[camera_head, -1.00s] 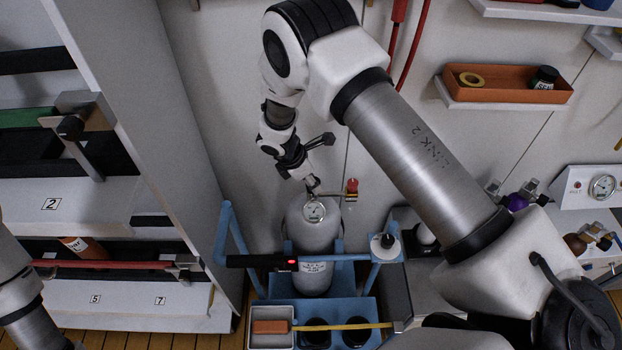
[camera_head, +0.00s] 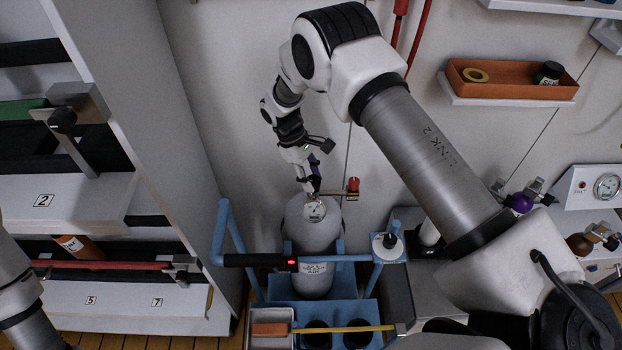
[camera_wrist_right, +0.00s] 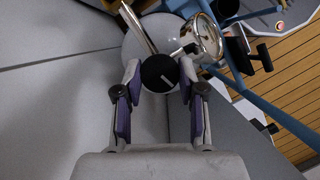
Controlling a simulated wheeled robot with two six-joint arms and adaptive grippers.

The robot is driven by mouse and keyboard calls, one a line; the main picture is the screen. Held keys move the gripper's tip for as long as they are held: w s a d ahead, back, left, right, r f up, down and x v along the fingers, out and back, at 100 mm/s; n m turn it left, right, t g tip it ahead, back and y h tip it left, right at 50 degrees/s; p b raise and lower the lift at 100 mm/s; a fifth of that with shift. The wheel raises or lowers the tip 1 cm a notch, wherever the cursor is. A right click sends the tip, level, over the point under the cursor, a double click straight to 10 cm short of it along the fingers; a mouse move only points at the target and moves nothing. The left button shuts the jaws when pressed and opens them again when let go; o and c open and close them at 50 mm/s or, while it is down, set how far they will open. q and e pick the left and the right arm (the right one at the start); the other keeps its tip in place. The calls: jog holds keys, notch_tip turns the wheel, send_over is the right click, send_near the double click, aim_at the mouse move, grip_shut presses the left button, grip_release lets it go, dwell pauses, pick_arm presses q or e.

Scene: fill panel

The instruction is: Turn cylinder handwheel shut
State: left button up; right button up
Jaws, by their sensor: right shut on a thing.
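The grey cylinder (camera_head: 313,245) stands upright in a blue frame. It carries a round dial gauge (camera_head: 314,210), which also shows in the right wrist view (camera_wrist_right: 205,38). In the head view the gripper hides the handwheel. My left arm shows at the left edge, but its gripper is out of view.
The blue frame (camera_head: 222,235) has a black-gripped bar across the cylinder. A red-capped side fitting (camera_head: 353,186) is close to the right of my right gripper. A tray (camera_head: 271,338) with an orange block is in front. Shelving (camera_head: 60,200) stands at left, a wall behind.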

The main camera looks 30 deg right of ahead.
jog(key=m+y, duration=0.1)
jog(key=m, duration=0.3)
jog(key=shift+s+d+f+m+g+y+b, duration=0.1)
jog(key=shift+s+f+m+g+y+b, duration=0.1)
jog(key=shift+m+g+y+b, duration=0.15)
jog(key=m+y, duration=0.2)
jog(key=m, duration=0.3)
jog(key=shift+d+m, duration=0.1)
jog(key=shift+m, duration=0.15)
jog(key=m+y, duration=0.1)
jog(key=m, duration=0.1)
jog(key=m+t+y+p, duration=0.1)
jog(key=m, duration=0.2)
jog(key=shift+d+r, duration=0.1)
jog(key=shift+r, duration=0.05)
jog(key=m+t+p, duration=0.1)
jog(key=m, duration=0.2)
jog(key=m+t+y+p, duration=0.1)
jog(key=m, duration=0.1)
jog(key=shift+m, duration=0.4)
jog(key=o, duration=1.1)
jog(key=shift+o, duration=0.2)
